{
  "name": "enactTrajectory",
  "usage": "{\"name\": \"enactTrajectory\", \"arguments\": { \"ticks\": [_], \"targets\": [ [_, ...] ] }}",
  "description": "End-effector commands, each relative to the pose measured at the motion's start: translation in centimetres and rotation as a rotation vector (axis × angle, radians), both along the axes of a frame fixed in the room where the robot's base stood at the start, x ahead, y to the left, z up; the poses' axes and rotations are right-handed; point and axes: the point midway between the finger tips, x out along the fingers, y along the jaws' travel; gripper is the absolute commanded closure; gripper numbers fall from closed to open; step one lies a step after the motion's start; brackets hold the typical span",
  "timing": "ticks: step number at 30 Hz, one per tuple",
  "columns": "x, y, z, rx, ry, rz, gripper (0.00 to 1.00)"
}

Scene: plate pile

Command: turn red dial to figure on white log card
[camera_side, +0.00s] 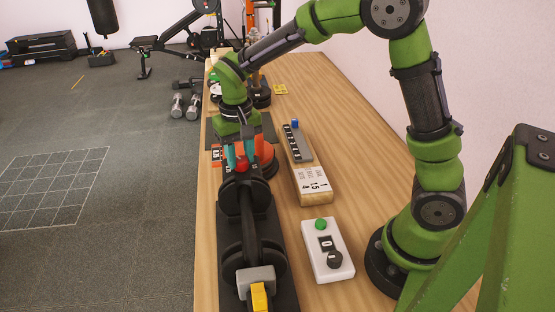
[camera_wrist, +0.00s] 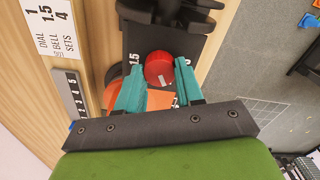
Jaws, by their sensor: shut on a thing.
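The red dial (camera_wrist: 158,69) sits at the end of a black dumbbell stand. It also shows in the side view (camera_side: 241,168), partly covered by the fingers. My gripper (camera_wrist: 160,65) points down with its two teal fingers on either side of the dial, shut on it. The white log card (camera_wrist: 48,28) shows the words DIAL, BELL and SETS and the figures 1, 1.5 and 4. It lies on a wooden block in the side view (camera_side: 314,182).
A black dumbbell (camera_side: 249,215) lies along the stand in front. An orange disc (camera_side: 265,152) is close behind the fingers. A grey scale strip (camera_side: 297,143) with a blue end lies right. A white box (camera_side: 327,262) with green button and black knob stands nearer. The bench's left edge is close.

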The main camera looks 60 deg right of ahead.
Motion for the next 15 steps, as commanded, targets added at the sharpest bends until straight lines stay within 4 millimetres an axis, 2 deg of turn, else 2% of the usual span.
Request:
{"name": "enactTrajectory", "arguments": {
  "ticks": [7,8,12,15],
  "targets": [
    [-0.09,0.06,-0.12,-0.001,0.004,0.003,0.94],
    [-0.09,0.07,-0.13,-0.001,0.004,0.003,0.59],
    [-0.08,0.07,-0.10,0.000,0.003,0.003,0.38],
    [-0.06,0.05,-0.07,0.000,0.002,0.003,0.38]
  ]
}}
